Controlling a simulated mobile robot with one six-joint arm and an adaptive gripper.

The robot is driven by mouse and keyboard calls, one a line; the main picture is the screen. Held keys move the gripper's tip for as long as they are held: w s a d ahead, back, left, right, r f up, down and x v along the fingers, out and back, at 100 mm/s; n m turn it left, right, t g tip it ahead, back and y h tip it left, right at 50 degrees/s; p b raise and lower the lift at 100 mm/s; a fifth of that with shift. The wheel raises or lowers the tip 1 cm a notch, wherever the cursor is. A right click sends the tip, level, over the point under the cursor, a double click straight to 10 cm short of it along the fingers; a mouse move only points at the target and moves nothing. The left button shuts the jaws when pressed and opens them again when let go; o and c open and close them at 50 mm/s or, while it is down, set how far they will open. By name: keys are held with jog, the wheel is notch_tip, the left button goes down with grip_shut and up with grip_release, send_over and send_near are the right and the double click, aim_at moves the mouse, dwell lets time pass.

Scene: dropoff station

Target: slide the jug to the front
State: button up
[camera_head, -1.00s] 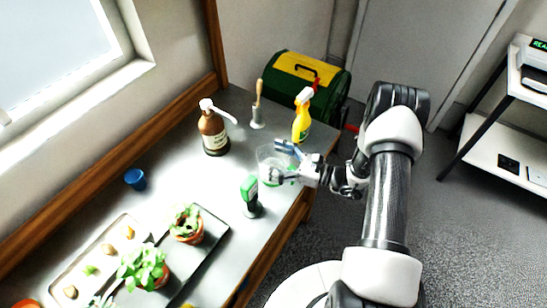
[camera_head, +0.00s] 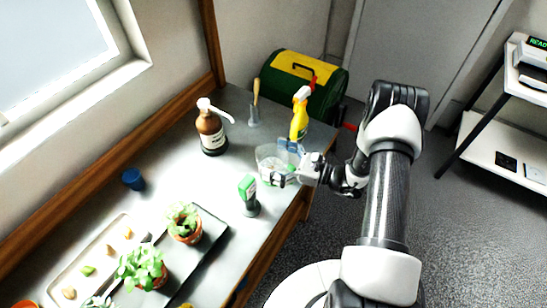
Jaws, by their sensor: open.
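The jug (camera_head: 267,156) looks like a clear, see-through container and stands near the right end of the metal worktop. My gripper (camera_head: 281,164) is at its right side, jaws open, with one finger on the far side and one on the near side of the jug. The fingers overlap the jug in the picture, so I cannot tell whether they touch it. Part of the jug's right side is hidden behind the gripper.
A yellow spray bottle (camera_head: 299,118) stands just behind my gripper. A green-topped device (camera_head: 249,194) stands in front of the jug. A brown pump bottle (camera_head: 212,133) is to the left. Potted plants (camera_head: 184,222) stand on a dark tray. The worktop's front edge is close by.

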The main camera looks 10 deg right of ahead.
jog(key=v, duration=1.2)
jog(key=shift+r, duration=0.1)
jog(key=s+a+r+n+g+h, duration=0.2)
jog(key=s+a+r+n+g, duration=0.2)
jog(key=a+r+n+g, duration=0.3)
jog(key=s+a+r+n+g+h, duration=0.2)
jog(key=s+a+r+n+g, duration=0.3)
jog(key=r, duration=0.4)
jog(key=s+d+r+n+t+h, duration=0.2)
jog(key=s+r+n+t+h, duration=0.4)
jog(key=s+r+n+h, duration=0.4)
jog(key=s+n, duration=0.1)
jog(key=n, duration=0.2)
jog(key=shift+s+d+r+n+h, duration=0.35)
jog(key=shift+n+h, duration=0.05)
